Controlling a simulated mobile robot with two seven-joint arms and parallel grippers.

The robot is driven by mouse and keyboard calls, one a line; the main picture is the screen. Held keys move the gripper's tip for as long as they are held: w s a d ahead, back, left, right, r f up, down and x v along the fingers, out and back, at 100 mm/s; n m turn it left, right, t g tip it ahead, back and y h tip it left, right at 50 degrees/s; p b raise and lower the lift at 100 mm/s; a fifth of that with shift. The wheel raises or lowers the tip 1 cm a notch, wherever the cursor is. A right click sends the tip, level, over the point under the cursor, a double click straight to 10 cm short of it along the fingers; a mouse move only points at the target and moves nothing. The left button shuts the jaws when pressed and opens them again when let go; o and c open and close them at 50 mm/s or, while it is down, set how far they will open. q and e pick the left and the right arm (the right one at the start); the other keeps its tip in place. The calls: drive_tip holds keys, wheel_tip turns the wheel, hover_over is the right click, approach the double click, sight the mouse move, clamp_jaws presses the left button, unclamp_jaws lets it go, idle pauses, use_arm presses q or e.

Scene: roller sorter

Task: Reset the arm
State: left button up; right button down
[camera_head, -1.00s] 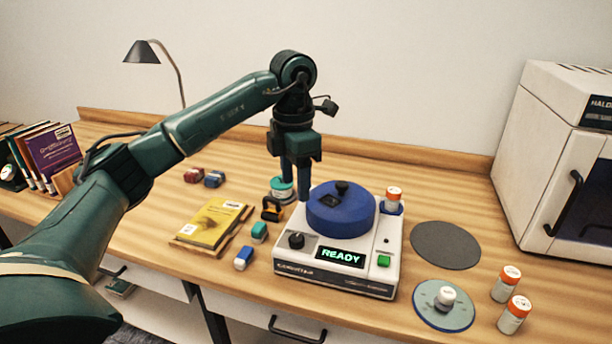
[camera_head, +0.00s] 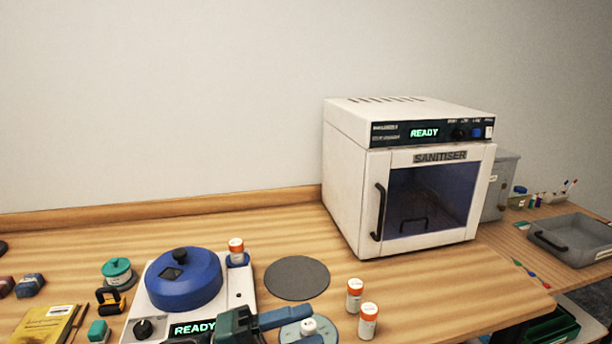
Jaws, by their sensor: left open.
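My left gripper (camera_head: 278,322) is at the bottom edge of the head view, in front of the roller sorter machine. It is dark green with blue fingers pointing right. It is open, and I see nothing held in it. Its arm is mostly out of frame. The white machine (camera_head: 247,284) has a round blue lid (camera_head: 184,284) and a partly covered READY display. The gripper overlaps the machine's front right corner and part of a grey-blue disc (camera_head: 290,334) with a white-topped piece on it. My right gripper is not in view.
A white sanitiser (camera_head: 345,180) with its door shut stands right of centre. A dark round mat (camera_head: 297,278) lies bare. A grey tray (camera_head: 572,240) is at far right. A yellow book (camera_head: 45,325) lies at lower left.

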use_arm(q)
drive_tip(key=a+f+n+t+y, duration=0.4)
drive_tip(key=f+n+t+y, duration=0.25)
drive_tip(key=n, duration=0.55)
drive_tip(key=a+f+n+t+y, duration=0.5)
drive_tip(key=f+n+t+y, duration=0.15)
drive_tip(key=n, duration=0.55)
drive_tip(key=s+a+f+n+g+y, duration=0.4)
drive_tip(key=s+f+n+g, duration=0.1)
drive_tip(key=s+f, duration=0.6)
wheel_tip(320, 180, down, 2)
drive_tip(key=shift+s+n+g+p, duration=0.3)
drive_tip(key=shift+s+n+p, duration=0.1)
drive_tip(key=shift+n, duration=0.5)
drive_tip(key=shift+c, duration=0.3)
